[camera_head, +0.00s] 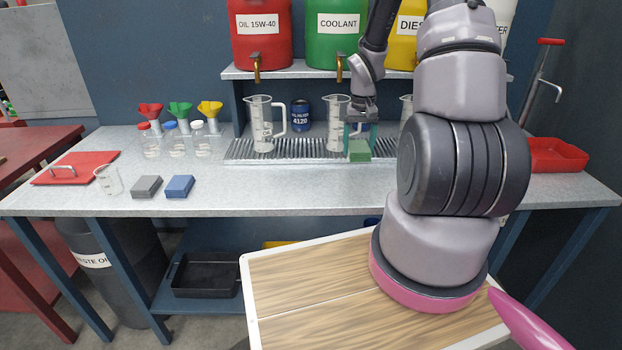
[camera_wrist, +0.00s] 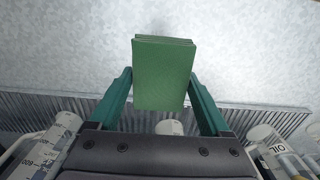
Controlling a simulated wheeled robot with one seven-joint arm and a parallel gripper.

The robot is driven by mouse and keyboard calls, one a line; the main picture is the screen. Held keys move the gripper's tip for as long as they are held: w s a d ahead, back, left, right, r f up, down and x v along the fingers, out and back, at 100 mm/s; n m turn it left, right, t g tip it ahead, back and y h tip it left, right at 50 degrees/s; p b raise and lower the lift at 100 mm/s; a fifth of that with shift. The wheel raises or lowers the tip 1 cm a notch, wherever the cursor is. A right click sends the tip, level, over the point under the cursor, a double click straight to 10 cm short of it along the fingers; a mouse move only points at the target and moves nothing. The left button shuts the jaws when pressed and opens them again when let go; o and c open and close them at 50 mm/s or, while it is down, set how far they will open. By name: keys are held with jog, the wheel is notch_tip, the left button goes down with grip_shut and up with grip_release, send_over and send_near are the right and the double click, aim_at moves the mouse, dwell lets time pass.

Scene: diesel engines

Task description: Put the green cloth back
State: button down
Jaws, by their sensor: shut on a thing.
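The green cloth (camera_head: 359,151) is a small folded block. It is between the fingers of my gripper (camera_head: 361,136), at the front edge of the drip grating. In the wrist view the green cloth (camera_wrist: 163,74) fills the space between the two teal fingertips of my gripper (camera_wrist: 162,88), which is shut on it. The bench surface shows beyond the cloth; whether the cloth touches it I cannot tell. A grey cloth (camera_head: 146,186) and a blue cloth (camera_head: 180,186) lie side by side on the bench at the left.
Clear measuring jugs (camera_head: 263,124) (camera_head: 337,122) and a blue oil filter can (camera_head: 301,115) stand on or behind the drip grating (camera_head: 238,150). A red tray (camera_head: 558,155) is at the right. The bench front-centre (camera_head: 270,188) is clear.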

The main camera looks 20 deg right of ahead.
send_over(351, 182)
notch_tip(351, 182, down, 5)
jog(key=shift+a+r, duration=0.15)
jog(key=shift+f, duration=2.6)
jog(key=shift+f, duration=0.15)
grip_release()
